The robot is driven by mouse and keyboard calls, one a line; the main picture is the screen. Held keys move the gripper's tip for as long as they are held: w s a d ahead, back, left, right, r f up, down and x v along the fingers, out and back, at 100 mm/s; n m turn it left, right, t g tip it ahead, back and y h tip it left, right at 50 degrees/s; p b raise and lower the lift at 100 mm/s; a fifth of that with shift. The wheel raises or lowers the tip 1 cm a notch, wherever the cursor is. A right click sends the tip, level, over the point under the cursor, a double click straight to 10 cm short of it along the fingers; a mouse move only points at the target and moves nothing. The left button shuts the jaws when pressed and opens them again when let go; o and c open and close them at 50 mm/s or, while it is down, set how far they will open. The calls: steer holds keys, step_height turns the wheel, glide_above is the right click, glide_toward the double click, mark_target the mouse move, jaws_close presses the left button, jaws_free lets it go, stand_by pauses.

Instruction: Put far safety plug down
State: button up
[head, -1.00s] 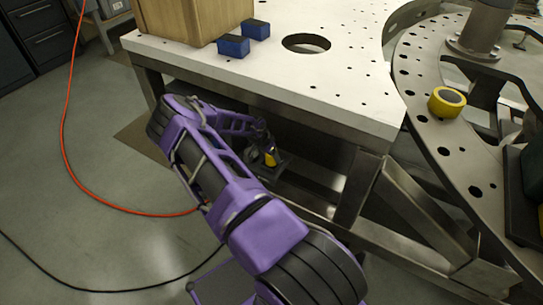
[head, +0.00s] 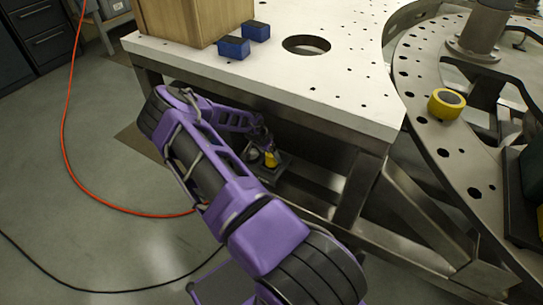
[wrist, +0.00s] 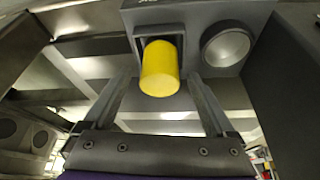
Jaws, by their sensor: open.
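The yellow safety plug (wrist: 160,68) stands in a square opening of a dark grey block (wrist: 258,15) in the wrist view. My gripper (wrist: 160,90) is open, with one finger on each side of the plug and visible gaps between. The plug's near end points towards my wrist. In the head view the plug (head: 271,158) is a small yellow shape at the dark block under the white table, just below my gripper (head: 264,146). My wrist partly hides the block there. How deep the plug sits cannot be told.
A pale round recess (wrist: 227,46) is beside the plug in the block. Two blue blocks (head: 234,47) and a yellow roll (head: 446,103) lie higher up. An orange cable (head: 68,130) crosses the floor.

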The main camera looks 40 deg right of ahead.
steer(key=p+v, duration=0.1)
steer(key=v, duration=0.8)
steer(key=shift+s, duration=0.1)
